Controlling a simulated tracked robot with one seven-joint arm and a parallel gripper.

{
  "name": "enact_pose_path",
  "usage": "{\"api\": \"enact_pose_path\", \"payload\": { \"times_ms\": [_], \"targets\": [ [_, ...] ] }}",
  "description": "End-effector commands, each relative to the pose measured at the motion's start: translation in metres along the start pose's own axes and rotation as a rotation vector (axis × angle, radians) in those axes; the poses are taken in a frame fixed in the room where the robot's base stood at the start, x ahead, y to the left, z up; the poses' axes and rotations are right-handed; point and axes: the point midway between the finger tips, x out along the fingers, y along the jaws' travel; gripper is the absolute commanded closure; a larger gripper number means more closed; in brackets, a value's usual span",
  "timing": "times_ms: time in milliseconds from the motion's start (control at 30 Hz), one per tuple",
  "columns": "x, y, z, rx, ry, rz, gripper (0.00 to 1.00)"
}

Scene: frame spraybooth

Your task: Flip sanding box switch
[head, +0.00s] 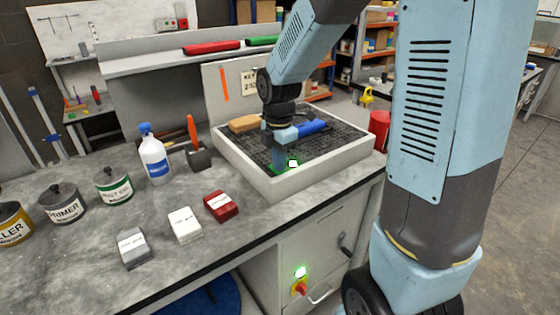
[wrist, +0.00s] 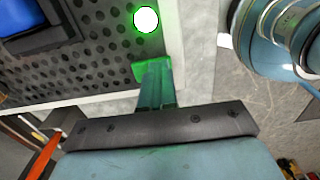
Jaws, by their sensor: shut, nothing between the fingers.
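The sanding box (head: 336,164) is a pale tray on the bench with a black perforated bed, which also shows in the wrist view (wrist: 88,62). A round lamp (head: 293,163) glows white-green at its near inner side; it shows in the wrist view too (wrist: 145,18). My gripper (head: 279,166) points down into this near side, shut and empty, close to the lamp. A small bright green piece (wrist: 138,69) is at the fingertips; I cannot tell whether it is the switch or whether they touch. A red-and-yellow switch (head: 300,288) is on the cabinet front below another lit green lamp (head: 301,272).
A tan block (head: 243,124) and a blue tool (head: 312,128) lie in the box. Left on the bench are a white bottle (head: 154,156), several paint cans, and grey, white and red small boxes (head: 221,206). A red bucket (head: 379,130) stands behind the box's right side.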

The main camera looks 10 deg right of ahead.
Motion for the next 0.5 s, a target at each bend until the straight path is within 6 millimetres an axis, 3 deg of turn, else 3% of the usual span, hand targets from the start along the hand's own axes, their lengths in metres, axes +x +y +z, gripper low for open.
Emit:
{"api": "enact_pose_path", "payload": {
  "times_ms": [500],
  "targets": [
    [-0.0033,0.0104,-0.0003,-0.001,0.0,0.005,1.0]
  ]
}}
